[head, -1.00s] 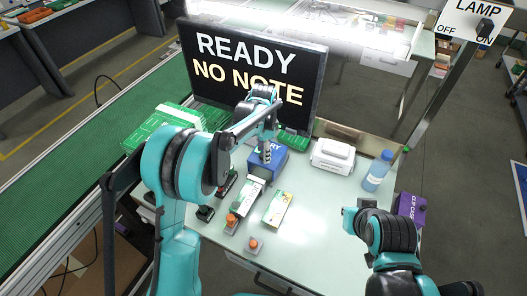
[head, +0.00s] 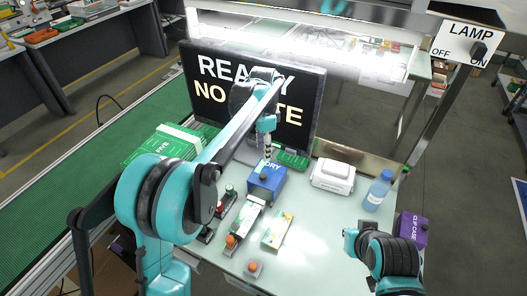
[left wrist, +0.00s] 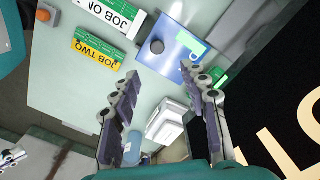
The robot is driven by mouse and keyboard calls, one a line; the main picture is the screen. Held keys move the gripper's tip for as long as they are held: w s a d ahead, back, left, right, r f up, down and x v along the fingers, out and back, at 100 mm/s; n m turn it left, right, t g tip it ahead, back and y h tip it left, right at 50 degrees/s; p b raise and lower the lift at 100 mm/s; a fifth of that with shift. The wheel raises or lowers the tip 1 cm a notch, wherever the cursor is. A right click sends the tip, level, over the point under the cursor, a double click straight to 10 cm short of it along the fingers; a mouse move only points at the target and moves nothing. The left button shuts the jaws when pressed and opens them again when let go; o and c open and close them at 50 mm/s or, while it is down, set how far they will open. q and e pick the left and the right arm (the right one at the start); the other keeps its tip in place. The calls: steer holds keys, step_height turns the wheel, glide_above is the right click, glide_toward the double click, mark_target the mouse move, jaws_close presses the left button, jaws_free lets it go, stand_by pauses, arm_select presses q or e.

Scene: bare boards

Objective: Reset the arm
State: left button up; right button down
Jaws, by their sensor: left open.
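My left arm (head: 160,205) reaches in from the left across the bench, in front of the black screen. Its gripper (head: 267,152) points down just behind and above the blue box marked DRY (head: 266,184). In the left wrist view the gripper (left wrist: 160,88) is open, its two dark fingers wide apart with nothing between them. The blue box (left wrist: 165,52) lies beyond the fingertips there, apart from them. My right arm (head: 392,255) is folded low at the bench's right front; whether its gripper is open or shut does not show.
The screen (head: 300,95) stands close behind the left gripper. A white case (head: 333,175), a bottle (head: 378,190) and a purple box (head: 412,228) stand to the right. Job cards (head: 278,230) and orange buttons (head: 253,267) lie in front. The bench's right middle is clear.

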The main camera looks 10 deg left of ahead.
stand_by(0.3)
arm_select(q)
steer(key=s+a+r+n+t+b, duration=0.1)
steer(key=s+a+r+n+t, duration=0.15)
steer(key=s, duration=0.35)
steer(key=s+a+r+n+t+b, duration=0.1)
steer(key=s+a+n, duration=0.3)
steer(key=s, duration=0.3)
steer(key=s+a+f+n+t, duration=0.2)
steer(key=s+f+n, duration=0.1)
steer(key=s, duration=0.4)
steer(key=s+a+f+n+t+b, duration=0.1)
steer(key=s+a+f+n, duration=0.1)
steer(key=s, duration=0.5)
step_height(320, 180, down, 3)
steer(key=shift+a+r+n+t, duration=0.2)
steer(key=shift+n+t, duration=0.15)
steer(key=shift+n, duration=0.4)
